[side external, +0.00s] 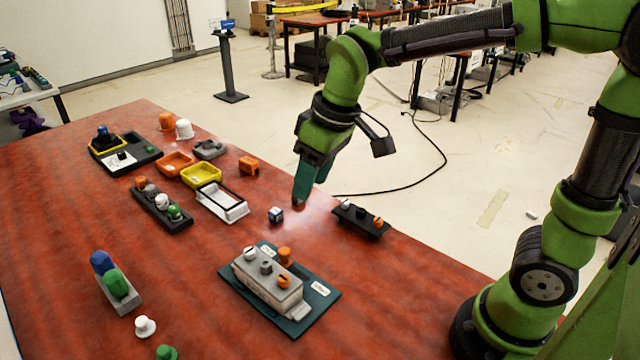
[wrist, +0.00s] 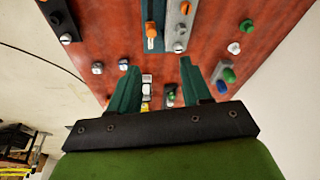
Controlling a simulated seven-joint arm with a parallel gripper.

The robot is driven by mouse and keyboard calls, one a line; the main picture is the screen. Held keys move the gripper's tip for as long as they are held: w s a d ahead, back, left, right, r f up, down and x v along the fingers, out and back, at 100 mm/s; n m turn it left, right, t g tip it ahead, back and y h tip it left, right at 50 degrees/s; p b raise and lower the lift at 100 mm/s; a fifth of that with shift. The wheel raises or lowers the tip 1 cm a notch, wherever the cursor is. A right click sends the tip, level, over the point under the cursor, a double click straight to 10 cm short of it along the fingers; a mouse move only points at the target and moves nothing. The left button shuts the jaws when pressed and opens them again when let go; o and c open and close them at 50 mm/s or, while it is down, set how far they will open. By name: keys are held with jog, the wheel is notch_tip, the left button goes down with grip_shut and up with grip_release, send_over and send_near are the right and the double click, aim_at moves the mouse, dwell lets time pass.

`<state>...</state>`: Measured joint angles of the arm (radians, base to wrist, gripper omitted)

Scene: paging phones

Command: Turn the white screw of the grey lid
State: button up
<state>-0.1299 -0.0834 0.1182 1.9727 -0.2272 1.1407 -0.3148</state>
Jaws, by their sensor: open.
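The grey lid (side external: 270,283) is the top of a long grey block on a dark green board (side external: 320,291) near the front of the table. The white screw (side external: 249,253), with a dark slot, is at its left end; an orange screw (side external: 284,282) is at the other end. In the wrist view the grey lid (wrist: 179,28) is at the top, with the white screw (wrist: 178,46) at its lower end. My gripper (side external: 309,195) is open and points down over the table behind the lid, apart from it. Its green fingers (wrist: 159,64) are spread and hold nothing.
A small die (side external: 276,215) lies between my gripper and the board. A black holder with knobs (side external: 361,220) stands to the right. An orange peg (side external: 285,256) stands behind the lid. Yellow (side external: 201,175) and white trays (side external: 222,203) are to the left.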

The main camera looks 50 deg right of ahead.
aim_at(248, 251)
jog(key=w+a+n+g+h, duration=0.1)
jog(key=w+a+n+g, duration=0.2)
jog(key=w+a+n, duration=0.65)
jog(key=f+n, duration=0.1)
jog(key=f, duration=0.4)
jog(key=d+f+n, duration=0.1)
jog(key=f, duration=0.5)
jog(key=w+f+n, duration=0.1)
jog(key=f, duration=0.5)
jog(key=shift+d, duration=0.4)
grip_shut()
